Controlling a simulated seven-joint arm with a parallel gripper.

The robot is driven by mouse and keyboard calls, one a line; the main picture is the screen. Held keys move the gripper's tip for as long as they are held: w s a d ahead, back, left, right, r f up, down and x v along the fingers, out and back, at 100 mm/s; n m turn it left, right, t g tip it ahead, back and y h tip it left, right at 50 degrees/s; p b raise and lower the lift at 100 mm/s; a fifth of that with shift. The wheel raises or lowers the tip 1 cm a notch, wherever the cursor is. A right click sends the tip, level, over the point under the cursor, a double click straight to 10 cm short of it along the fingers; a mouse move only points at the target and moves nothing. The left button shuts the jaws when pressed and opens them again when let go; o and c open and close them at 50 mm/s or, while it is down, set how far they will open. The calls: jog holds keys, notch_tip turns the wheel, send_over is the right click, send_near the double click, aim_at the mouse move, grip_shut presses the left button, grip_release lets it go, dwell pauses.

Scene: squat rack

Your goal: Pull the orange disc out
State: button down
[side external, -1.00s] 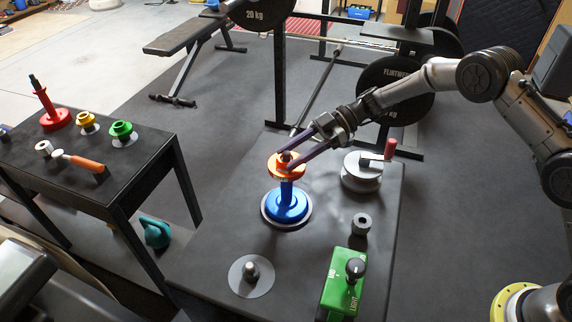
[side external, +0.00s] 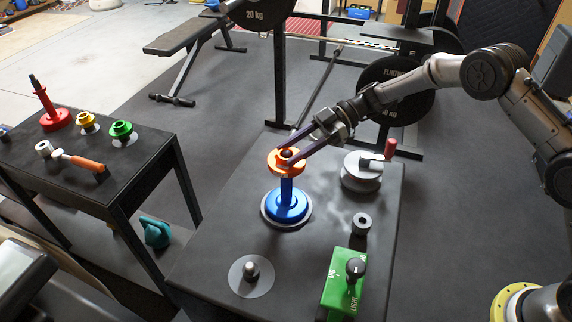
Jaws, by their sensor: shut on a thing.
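The orange disc (side external: 273,163) is near the top of the blue post stand (side external: 288,205), in the middle of the dark table. It looks roughly level, and a dark rounded tip shows at its centre. The post's blue shaft shows below the disc, with a clear gap down to the wide blue base. My gripper (side external: 287,158) reaches in from the upper right and is shut on the disc, with its long dark fingers at the disc's sides. I cannot tell whether the disc is still around the post's top.
On the same table are a grey winch-like wheel with a red handle (side external: 361,178), a grey ring (side external: 362,223), a green box with a black knob (side external: 344,283) and a metal peg on a disc (side external: 251,272). The left table (side external: 130,180) holds several coloured parts.

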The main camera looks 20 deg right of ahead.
aim_at(293, 151)
jog(key=shift+r, duration=1.6)
